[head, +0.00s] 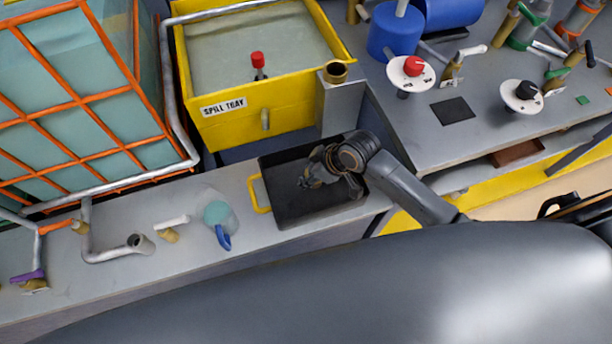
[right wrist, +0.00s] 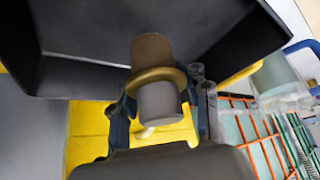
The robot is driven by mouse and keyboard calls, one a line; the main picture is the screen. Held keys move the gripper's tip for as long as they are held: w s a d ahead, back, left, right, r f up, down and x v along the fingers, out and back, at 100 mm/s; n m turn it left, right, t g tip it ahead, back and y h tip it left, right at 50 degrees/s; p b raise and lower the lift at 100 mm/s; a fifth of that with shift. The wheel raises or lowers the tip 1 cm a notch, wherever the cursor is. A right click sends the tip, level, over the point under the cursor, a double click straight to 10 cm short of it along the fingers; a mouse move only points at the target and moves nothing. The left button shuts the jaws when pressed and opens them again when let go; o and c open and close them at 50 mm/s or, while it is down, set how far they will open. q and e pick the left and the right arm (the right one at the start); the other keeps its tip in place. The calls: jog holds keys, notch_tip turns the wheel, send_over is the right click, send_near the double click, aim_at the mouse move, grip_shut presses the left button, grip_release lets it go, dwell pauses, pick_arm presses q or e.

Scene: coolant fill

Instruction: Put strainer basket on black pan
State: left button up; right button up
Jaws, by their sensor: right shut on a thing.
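The black pan (head: 290,208) is a shallow dark tray with a yellow handle, lying on the grey counter. My right gripper (head: 312,180) is over the pan, its arm coming in from the right. In the right wrist view, my right gripper's fingers stand on either side of the strainer basket (right wrist: 157,100) and are shut on it. The basket has a brown cylindrical part, a brass rim and a grey cylindrical part. The pan (right wrist: 85,80) shows behind it; I cannot tell whether they touch. The basket is not clearly visible in the head view. My left gripper is not in view.
A yellow spill tray (head: 236,122) stands behind the pan, beside a brass-topped grey neck (head: 335,72). A clear jug with a blue handle (head: 222,220) and a pipe end (head: 140,243) stand left of the pan. An orange-barred tank (head: 75,90) is at far left.

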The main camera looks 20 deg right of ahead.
jog(key=shift+w+a+f, duration=0.1)
jog(key=shift+w+f, duration=0.4)
jog(key=shift+f, duration=0.1)
jog(key=shift+w+f, duration=0.2)
jog(key=shift+f, duration=1.55)
jog(key=shift+f, duration=0.15)
jog(key=o, duration=1)
jog(key=p+v, duration=0.1)
jog(key=v, duration=1.1)
jog(key=shift+s+a, duration=0.1)
